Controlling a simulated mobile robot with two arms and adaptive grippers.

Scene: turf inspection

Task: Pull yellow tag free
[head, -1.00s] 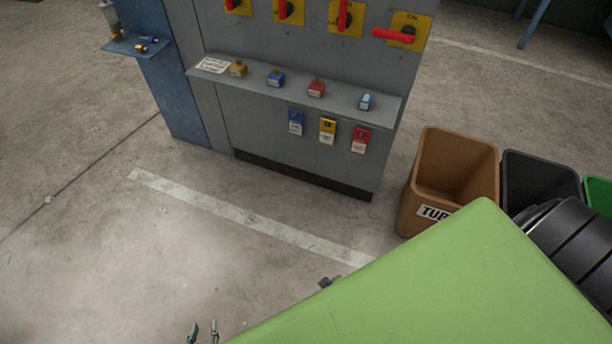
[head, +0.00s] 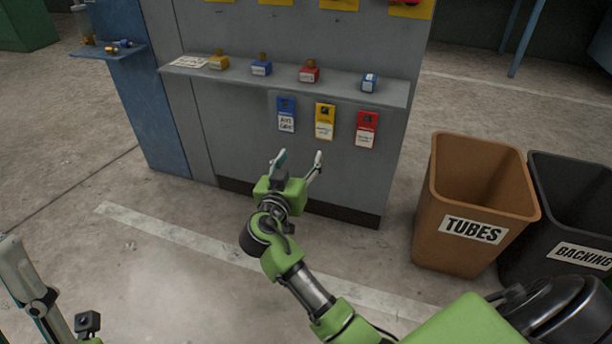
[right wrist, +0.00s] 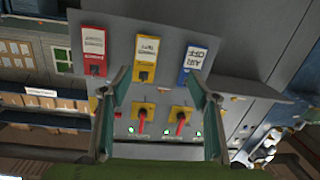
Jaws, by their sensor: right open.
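The yellow tag (head: 325,121) hangs on the front of the grey cabinet (head: 240,125), between a blue tag (head: 286,114) and a red tag (head: 366,129). My right gripper (head: 299,157) is open and empty, below and in front of the tags, apart from them. In the right wrist view the yellow tag (right wrist: 145,60) shows between the two spread fingers, with the red tag (right wrist: 94,50) to its left and the blue tag (right wrist: 193,62) to its right. Part of my left gripper (head: 35,285) shows at the lower left; its jaw opening is unclear.
A shelf (head: 190,73) above the tags holds several small padlock-like blocks. A brown TUBES bin (head: 445,180) and a black BACKING bin (head: 560,205) stand to the right. The floor before the cabinet is open, with a white line.

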